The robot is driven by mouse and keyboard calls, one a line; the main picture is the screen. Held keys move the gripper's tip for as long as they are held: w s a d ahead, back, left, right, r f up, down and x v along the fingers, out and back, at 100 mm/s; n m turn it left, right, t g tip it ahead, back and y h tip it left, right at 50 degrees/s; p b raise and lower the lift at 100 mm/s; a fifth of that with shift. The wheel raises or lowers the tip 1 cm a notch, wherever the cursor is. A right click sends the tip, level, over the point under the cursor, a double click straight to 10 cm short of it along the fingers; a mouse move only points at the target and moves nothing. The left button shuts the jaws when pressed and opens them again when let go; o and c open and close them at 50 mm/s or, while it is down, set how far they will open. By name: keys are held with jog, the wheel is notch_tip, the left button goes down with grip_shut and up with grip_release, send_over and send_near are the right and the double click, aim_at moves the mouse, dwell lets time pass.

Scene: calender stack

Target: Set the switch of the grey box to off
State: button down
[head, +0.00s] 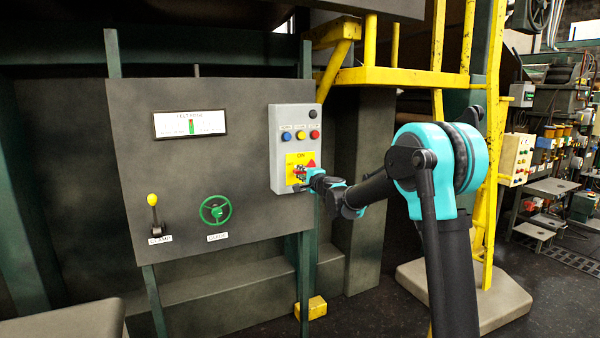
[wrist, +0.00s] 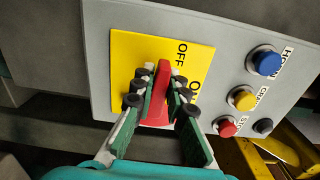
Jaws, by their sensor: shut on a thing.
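The grey box (head: 283,180) is mounted at the right side of the dark panel in the head view, and its face fills much of the wrist view (wrist: 226,85). Its yellow switch plate (head: 292,158) bears the words ON and OFF. The red switch handle (wrist: 160,90) stands out from this plate, its narrower end near the word OFF in the wrist view. I cannot tell which end is the pointer. My gripper (wrist: 157,93) is shut on the red handle, a finger on each side. In the head view my gripper (head: 304,174) partly hides the switch.
Blue, yellow and red buttons (head: 301,135) and a dark knob (head: 313,114) sit above the plate. The panel also has a gauge (head: 189,124), a green handwheel (head: 215,210) and a yellow-knobbed lever (head: 153,205). A yellow ladder frame (head: 484,200) stands behind my arm.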

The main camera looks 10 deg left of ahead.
jog(key=shift+f+n, duration=0.1)
jog(key=shift+n, duration=0.3)
jog(key=c, duration=1.5)
grip_release()
jog(key=shift+s, duration=0.1)
jog(key=v, duration=1.2)
